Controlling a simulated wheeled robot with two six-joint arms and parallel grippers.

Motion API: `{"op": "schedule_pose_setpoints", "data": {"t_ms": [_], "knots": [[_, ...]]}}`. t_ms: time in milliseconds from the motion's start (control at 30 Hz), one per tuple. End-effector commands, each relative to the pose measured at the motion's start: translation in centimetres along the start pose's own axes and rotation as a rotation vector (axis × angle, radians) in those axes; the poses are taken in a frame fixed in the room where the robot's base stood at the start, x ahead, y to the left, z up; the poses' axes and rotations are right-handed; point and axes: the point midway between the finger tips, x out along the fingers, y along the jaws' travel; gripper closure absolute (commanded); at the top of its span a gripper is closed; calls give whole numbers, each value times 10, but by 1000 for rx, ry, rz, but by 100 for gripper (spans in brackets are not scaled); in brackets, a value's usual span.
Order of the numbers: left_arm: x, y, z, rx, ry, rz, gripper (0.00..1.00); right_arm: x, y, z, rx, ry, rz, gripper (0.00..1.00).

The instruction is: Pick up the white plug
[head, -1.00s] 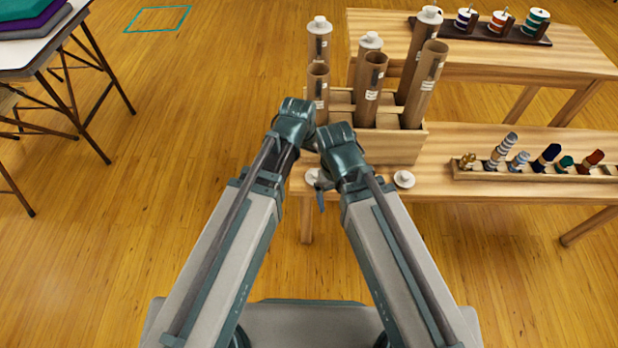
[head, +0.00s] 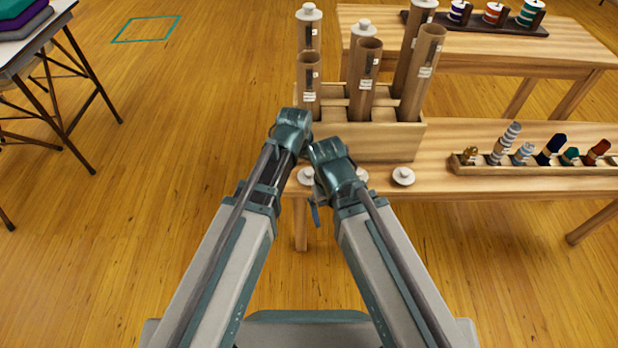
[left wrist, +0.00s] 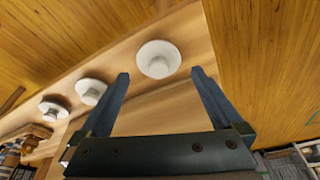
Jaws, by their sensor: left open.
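Three white plugs with round flanges lie on the low bench's front edge: a left one (head: 306,176), a middle one (head: 361,174) partly behind my right arm, and a right one (head: 403,176). In the left wrist view, one plug (left wrist: 158,59) sits just beyond and between the fingertips of my left gripper (left wrist: 160,73), which is open and empty. Two more plugs (left wrist: 90,92) (left wrist: 53,110) lie to its left. In the head view, my left gripper's fingers are hidden below its wrist. My right gripper (head: 316,208) is mostly hidden by its own wrist.
A wooden box (head: 375,142) holds several cardboard tubes, some capped with white plugs. A rack (head: 540,168) of small thread rolls lies to its right. Spools stand on a dark rack (head: 475,25) behind. A table (head: 35,45) with folded cloth stands far left.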

Motion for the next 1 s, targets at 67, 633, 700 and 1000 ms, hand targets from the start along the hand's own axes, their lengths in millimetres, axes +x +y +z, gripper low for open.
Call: {"op": "schedule_pose_setpoints", "data": {"t_ms": [67,633,700,1000], "knots": [[13,1,-1,1,0,0,0,12,-1,-1,-1,0,1,0],[46,2,-3,0,0,0,0,43,-5,-3,-8,3,-3,0],[46,2,-3,0,0,0,11,43,-5,-3,-8,3,-3,0],[46,2,-3,0,0,0,65,43,-5,-3,-8,2,-3,0]]}}
